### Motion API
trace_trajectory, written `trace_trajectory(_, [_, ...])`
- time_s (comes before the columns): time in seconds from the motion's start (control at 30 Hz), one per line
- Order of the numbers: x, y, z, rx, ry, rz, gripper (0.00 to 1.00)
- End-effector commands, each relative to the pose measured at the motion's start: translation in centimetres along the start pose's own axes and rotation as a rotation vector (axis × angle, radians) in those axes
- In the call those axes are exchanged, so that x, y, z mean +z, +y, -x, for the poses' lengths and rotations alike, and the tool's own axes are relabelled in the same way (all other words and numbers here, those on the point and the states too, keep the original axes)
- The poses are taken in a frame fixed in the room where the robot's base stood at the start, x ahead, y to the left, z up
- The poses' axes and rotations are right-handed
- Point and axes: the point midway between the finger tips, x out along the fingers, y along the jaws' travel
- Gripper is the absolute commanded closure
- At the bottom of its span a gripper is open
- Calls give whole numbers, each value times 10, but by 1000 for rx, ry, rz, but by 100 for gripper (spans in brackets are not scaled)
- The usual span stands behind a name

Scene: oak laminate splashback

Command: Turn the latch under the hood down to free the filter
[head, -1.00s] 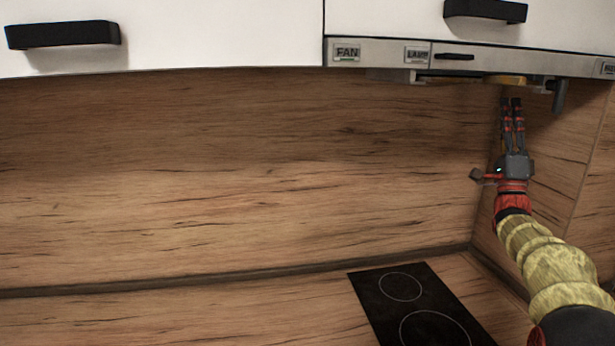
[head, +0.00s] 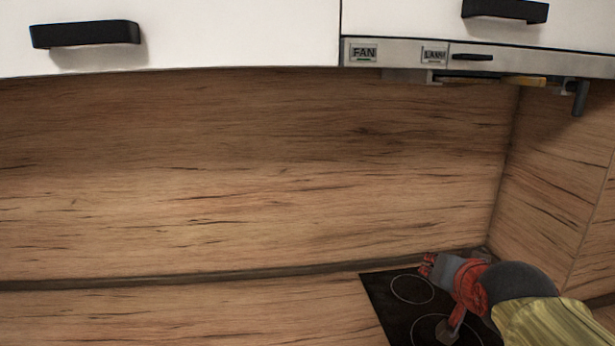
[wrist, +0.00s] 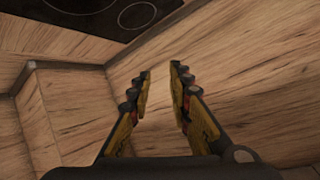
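Under the hood (head: 400,52), in the head view, a dark grey lever (head: 580,98) hangs straight down at the right; it looks like the latch. A yellow bar (head: 525,82) lies flat to its left. The filter's underside is seen too edge-on to make out. My gripper (head: 428,264) is low over the cooktop, far below the hood and apart from the lever, its fingers pointing left. In the wrist view my gripper (wrist: 161,70) has its two fingers apart with nothing between them. The latch and hood are not in the wrist view.
A black cooktop (head: 378,296) lies on the counter below the hood and also shows in the wrist view (wrist: 70,12). White cupboards with black handles (head: 85,34) hang above. The wood splashback meets a side wall (head: 555,190) at the right.

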Motion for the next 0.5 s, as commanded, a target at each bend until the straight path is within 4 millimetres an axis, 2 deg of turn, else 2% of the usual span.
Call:
trace_trajectory(0.03, [28, 4, 13, 8, -58, 52, 80])
trace_trajectory(0.2, [117, 24, 52, 28, -256, 227, 80])
trace_trajectory(0.3, [161, 36, 73, 27, -356, 315, 80])
trace_trajectory(0.5, [235, 61, 112, 11, -531, 470, 80])
